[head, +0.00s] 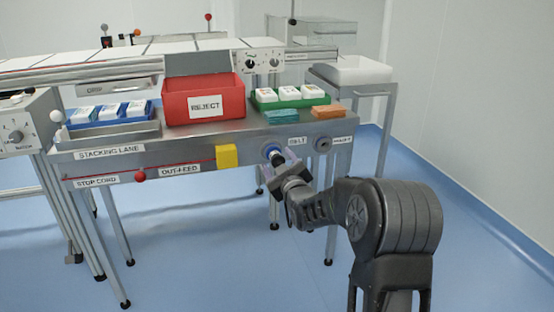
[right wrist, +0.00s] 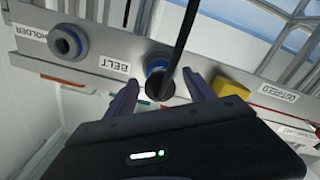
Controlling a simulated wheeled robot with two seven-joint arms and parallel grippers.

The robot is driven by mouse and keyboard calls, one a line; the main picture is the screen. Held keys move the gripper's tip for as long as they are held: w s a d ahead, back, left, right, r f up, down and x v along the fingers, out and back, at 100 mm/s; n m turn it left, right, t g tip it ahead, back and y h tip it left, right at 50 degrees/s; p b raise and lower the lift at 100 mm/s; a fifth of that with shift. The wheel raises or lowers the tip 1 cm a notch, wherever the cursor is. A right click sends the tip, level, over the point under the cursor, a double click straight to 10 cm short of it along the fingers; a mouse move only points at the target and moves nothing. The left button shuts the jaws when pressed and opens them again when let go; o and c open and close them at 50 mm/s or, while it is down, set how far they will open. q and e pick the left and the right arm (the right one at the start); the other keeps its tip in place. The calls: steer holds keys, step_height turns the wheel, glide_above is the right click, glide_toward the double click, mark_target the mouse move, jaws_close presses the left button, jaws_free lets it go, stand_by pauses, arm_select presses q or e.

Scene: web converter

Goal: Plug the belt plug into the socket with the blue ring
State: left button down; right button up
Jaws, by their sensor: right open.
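The socket with the blue ring (head: 270,149) is on the front face of the metal table beside the BELT label; it also shows in the right wrist view (right wrist: 157,65). The belt plug (right wrist: 160,88) is a dark cylinder with a black cable, lined up at this socket and overlapping the ring's lower edge. I cannot tell how deep it sits. My right gripper (head: 284,168) is in front of the socket. In the right wrist view its fingers (right wrist: 161,92) are open, one on each side of the plug. My left gripper is not in view.
A second round socket (head: 322,144), labelled HOLDER, is to the right and appears empty. A yellow block (head: 227,156) and a red stop-cord ball (head: 140,175) are on the front face to the left. A red REJECT bin (head: 190,120) stands on the table.

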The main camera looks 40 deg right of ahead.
steer(key=p+v, duration=0.1)
steer(key=v, duration=0.5)
steer(key=shift+s+a+p, duration=0.15)
steer(key=shift+p, duration=0.2)
stand_by(0.4)
